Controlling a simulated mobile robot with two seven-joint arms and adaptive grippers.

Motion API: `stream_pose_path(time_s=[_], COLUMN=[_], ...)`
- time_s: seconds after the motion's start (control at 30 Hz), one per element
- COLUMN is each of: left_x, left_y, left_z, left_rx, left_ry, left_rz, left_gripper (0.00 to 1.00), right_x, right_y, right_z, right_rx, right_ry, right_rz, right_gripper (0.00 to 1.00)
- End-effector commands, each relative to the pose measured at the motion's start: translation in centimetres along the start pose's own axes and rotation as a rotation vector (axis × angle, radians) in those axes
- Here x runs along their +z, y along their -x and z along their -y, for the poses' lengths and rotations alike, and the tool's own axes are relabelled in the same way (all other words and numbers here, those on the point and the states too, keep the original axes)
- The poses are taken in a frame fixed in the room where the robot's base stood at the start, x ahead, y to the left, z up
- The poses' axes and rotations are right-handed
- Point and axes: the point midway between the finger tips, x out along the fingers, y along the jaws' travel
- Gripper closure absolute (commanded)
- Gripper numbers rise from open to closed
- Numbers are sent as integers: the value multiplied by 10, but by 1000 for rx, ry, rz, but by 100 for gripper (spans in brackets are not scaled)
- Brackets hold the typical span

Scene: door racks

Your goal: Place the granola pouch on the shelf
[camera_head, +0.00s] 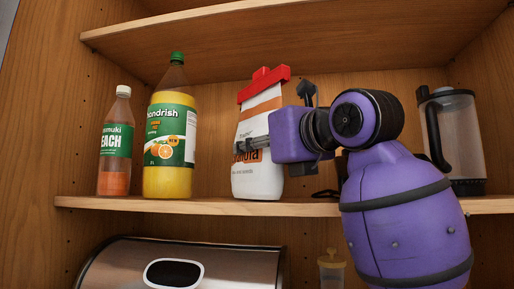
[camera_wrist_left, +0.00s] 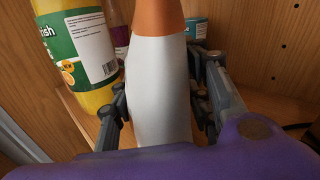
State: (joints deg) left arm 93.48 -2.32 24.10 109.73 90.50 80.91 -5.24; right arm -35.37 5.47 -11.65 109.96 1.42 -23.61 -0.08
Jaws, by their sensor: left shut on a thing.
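The granola pouch (camera_head: 258,183) is white with an orange band and a red clip along its top. It stands upright at the middle shelf (camera_head: 120,203), its bottom just above the board's front edge in the picture; I cannot tell whether it touches the board. My left gripper (camera_head: 252,146), on the purple arm, is shut on the pouch at mid-height from the right. In the left wrist view the pouch (camera_wrist_left: 160,90) fills the space between the two dark fingers. My right gripper is in neither view.
An orange juice bottle (camera_head: 170,150) and a smaller peach drink bottle (camera_head: 115,150) stand left of the pouch. A blender jug (camera_head: 457,140) stands at the right. An upper shelf (camera_head: 200,45) lies above. A metal bread bin (camera_head: 235,262) and a small yellow-topped container (camera_head: 331,268) are below.

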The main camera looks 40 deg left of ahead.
Motion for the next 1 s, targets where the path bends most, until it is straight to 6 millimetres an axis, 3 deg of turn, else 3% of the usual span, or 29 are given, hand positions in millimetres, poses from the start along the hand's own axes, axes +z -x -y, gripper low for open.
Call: stream_pose_path(time_s=[0.17, 0.2, 0.3, 0.7, 0.83, 1.0], left_x=[-3, -3, -3, 0, -2, -4], left_y=[0, 0, 0, 2, 20, 57], left_z=[0, 0, 0, 1, 3, 4], left_rx=[-1, 0, 0, -1, -3, -6], left_ry=[-1, -1, -1, 0, -4, -5], left_rz=[2, -1, -1, 0, -2, -2], left_gripper=[100, 51, 38, 37, 37, 37], right_x=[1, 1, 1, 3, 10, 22], right_y=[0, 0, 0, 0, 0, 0], right_z=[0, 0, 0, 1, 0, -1], right_rx=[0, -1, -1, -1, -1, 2], right_ry=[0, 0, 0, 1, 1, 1], right_rz=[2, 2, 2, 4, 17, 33], right_gripper=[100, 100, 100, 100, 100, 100])
